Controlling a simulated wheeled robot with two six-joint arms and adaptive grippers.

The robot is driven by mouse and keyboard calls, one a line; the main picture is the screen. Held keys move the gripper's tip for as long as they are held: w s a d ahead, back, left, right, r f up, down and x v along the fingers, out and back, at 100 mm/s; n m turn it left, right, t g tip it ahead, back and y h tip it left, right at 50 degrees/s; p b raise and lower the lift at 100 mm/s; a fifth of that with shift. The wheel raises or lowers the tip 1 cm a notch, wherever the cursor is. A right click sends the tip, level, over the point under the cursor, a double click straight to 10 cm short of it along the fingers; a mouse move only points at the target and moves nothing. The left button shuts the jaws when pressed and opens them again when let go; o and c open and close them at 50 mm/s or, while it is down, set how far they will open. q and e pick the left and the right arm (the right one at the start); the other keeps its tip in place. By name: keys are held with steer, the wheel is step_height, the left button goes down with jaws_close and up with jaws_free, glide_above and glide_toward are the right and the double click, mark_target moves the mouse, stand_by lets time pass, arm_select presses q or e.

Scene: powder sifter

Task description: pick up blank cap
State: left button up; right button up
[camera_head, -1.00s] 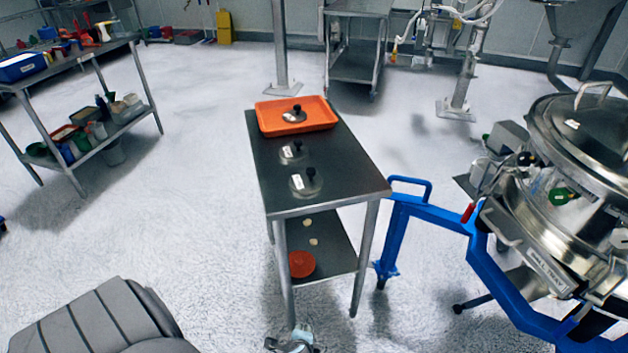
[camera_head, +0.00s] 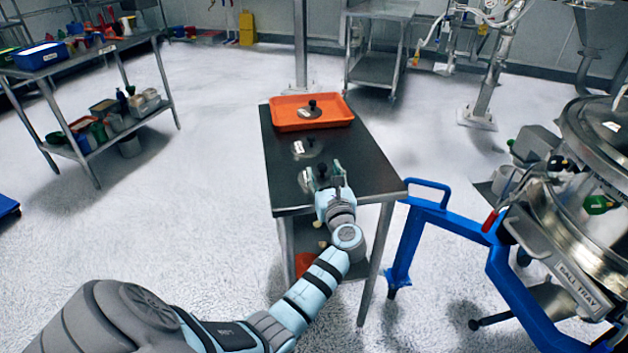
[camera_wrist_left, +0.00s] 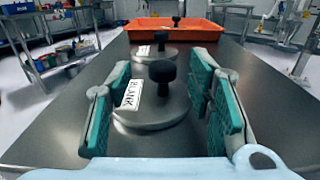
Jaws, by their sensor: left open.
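The blank cap (camera_wrist_left: 152,110) is a round metal disc with a black knob and a white label reading "BLANK". It lies flat on the dark table top (camera_wrist_left: 265,120). In the left wrist view my left gripper (camera_wrist_left: 163,105) is open, with one teal-padded finger on each side of the cap's knob. I cannot tell whether the fingers touch the cap. In the head view my left gripper (camera_head: 323,178) is over the near end of the table and partly hides this cap. My right gripper is not in view.
A second capped disc (camera_head: 307,148) lies just behind. An orange tray (camera_head: 340,118) at the table's far end holds another disc (camera_head: 311,110). A blue frame (camera_head: 445,222) and a steel sifter (camera_head: 560,220) stand to the right.

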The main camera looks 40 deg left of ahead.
arm_select(q)
steer(key=shift+w+a+f, duration=0.3)
steer(key=shift+w+a, duration=0.4)
steer(key=shift+w, duration=0.25)
steer(key=shift+s+d+r, duration=0.1)
steer(key=shift+s+r, duration=0.1)
steer(key=shift+s, duration=0.15)
steer(key=c, duration=0.8)
jaws_close()
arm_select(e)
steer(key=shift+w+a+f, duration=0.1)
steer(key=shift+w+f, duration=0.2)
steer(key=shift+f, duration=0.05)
